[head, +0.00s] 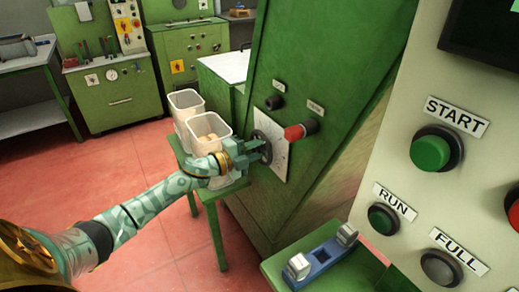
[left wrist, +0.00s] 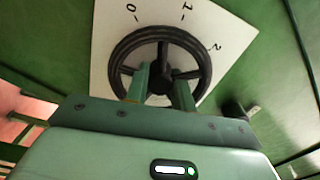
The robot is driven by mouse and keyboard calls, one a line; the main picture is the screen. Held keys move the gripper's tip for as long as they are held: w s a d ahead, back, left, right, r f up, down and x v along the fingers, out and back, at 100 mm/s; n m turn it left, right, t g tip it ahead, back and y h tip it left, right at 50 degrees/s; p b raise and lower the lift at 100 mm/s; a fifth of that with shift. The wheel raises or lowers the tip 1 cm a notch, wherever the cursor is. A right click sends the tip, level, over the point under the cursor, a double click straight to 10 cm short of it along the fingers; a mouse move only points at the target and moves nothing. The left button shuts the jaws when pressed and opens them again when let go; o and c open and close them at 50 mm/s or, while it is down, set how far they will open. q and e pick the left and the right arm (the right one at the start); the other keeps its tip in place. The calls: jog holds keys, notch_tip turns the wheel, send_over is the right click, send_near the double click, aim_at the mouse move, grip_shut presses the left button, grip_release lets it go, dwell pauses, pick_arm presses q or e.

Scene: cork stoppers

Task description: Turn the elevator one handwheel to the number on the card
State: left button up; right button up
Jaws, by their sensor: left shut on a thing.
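The black handwheel (head: 262,141) is mounted on a white dial plate (head: 280,158) on the side of a tall green cabinet. In the left wrist view the handwheel (left wrist: 163,35) is a round rim with spokes, and the plate (left wrist: 107,40) shows 0, 1 and 2 around it. One spoke points up, roughly towards the 1; I see no clear pointer. My left gripper (head: 258,150) reaches in from the left and is shut on the handwheel, its green fingers (left wrist: 162,85) at either side of the hub. I cannot make out a number card. My right gripper is out of view.
A red knob (head: 295,132) and a dark knob (head: 274,102) sit near the wheel. White bins (head: 205,128) stand on a green stand left of the cabinet. A button panel (head: 400,170) fills the right. A blue fixture (head: 322,262) lies on a green surface in front.

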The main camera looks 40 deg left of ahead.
pick_arm(q)
jog(key=shift+f+m, duration=0.15)
jog(key=shift+m, duration=0.45)
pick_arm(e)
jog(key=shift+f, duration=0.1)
pick_arm(q)
jog(key=shift+m, duration=0.3)
jog(key=o, duration=0.7)
